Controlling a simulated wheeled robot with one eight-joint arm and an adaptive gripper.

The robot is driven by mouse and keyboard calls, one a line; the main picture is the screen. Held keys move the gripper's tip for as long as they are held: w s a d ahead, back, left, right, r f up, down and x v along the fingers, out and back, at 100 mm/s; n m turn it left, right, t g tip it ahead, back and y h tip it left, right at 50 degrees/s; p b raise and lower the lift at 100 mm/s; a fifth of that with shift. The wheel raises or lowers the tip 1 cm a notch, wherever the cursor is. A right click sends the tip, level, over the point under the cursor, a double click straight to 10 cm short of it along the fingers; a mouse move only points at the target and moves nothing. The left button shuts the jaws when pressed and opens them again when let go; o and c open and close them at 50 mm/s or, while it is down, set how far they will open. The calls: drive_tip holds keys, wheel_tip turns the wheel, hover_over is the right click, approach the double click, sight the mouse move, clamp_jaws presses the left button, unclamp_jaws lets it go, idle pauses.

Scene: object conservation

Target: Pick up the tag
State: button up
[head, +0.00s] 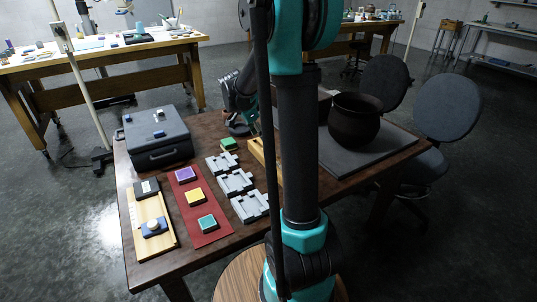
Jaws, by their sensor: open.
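No piece is plainly marked as the tag, and I cannot tell which small piece it is. On the red mat (212,239) lie a purple-topped piece (184,173), a yellow-topped piece (194,197) and a teal-topped piece (207,223). A green piece (229,144) lies at the far side, beyond the grey fixtures. My gripper (238,129) is open, low over the table's far side, just beyond the green piece and apart from it as far as I can see. My own arm partly hides the gripper, and its fingertips are small and dark.
A grey case (157,143) stands at the table's far left. A wooden tray (163,236) holds a dark piece and a blue round-topped piece. Three grey fixtures (236,182) stand right of the mat. A dark pot (355,121) stands on a grey pad (345,159); my arm hides part of the table.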

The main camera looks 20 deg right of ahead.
sight(267, 149)
drive_tip(key=shift+d+x, duration=0.2)
drive_tip(key=shift+x, duration=3.75)
drive_tip(key=shift+r, duration=0.1)
drive_tip(key=shift+c, duration=0.3)
drive_tip(key=c, duration=0.9)
